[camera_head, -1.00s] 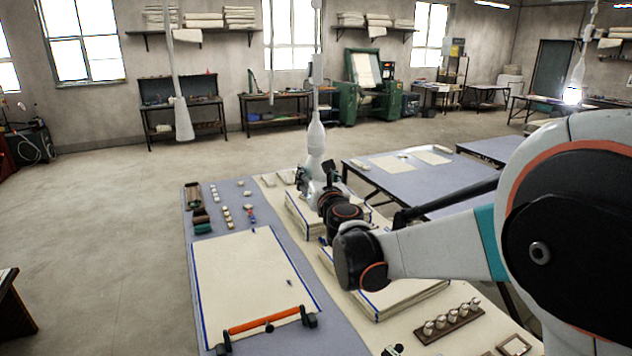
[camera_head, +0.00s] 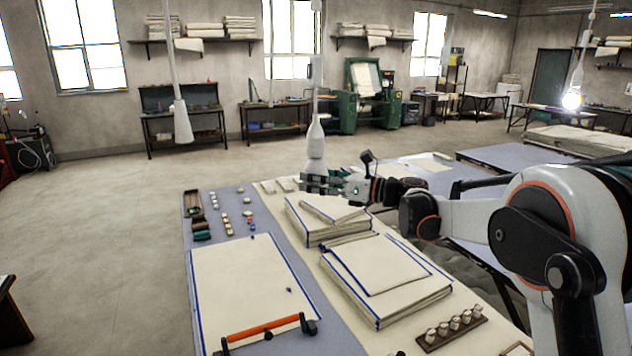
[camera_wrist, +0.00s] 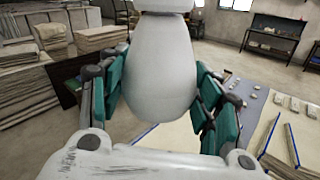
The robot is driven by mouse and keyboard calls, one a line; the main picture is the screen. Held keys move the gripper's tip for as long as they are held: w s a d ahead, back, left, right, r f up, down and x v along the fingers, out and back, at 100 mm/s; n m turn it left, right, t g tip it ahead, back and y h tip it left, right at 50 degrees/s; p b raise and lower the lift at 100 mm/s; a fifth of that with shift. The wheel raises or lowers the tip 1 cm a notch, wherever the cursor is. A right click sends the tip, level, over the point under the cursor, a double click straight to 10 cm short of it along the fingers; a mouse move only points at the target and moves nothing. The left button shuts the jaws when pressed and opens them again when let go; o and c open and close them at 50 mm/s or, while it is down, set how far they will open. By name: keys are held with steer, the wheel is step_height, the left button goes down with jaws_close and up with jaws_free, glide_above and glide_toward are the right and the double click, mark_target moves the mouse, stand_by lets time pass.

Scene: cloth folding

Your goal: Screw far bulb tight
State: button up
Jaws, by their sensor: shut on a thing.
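A hanging lamp (camera_head: 316,140) with a pale socket comes down over the table in the middle of the head view. My gripper (camera_head: 318,183) is at its lower end, coming in level from the right. In the wrist view a pale rounded bulb (camera_wrist: 165,75) hangs upright between the teal finger pads of my gripper (camera_wrist: 165,100), narrowing upward into a white collar. The gripper is shut on this bulb. It shows no glow. The thread inside the socket is hidden, so I cannot tell how tightly it is seated.
An unlit hanging lamp (camera_head: 181,122) is at left, and a lit one (camera_head: 572,100) at far right. Below my gripper, the long table (camera_head: 215,262) carries cloth stacks (camera_head: 385,268), an orange-handled bar (camera_head: 264,328) and a rack of several pale knobs (camera_head: 452,328). Open floor lies left.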

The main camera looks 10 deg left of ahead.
steer(key=shift+w+r+n+g, duration=0.1)
steer(key=shift+n+g, duration=1.2)
steer(key=shift+g, duration=1)
steer(key=o, duration=1)
steer(key=shift+a, duration=0.1)
steer(key=shift+o, duration=0.2)
steer(key=d, duration=1.2)
steer(key=shift+w, duration=0.4)
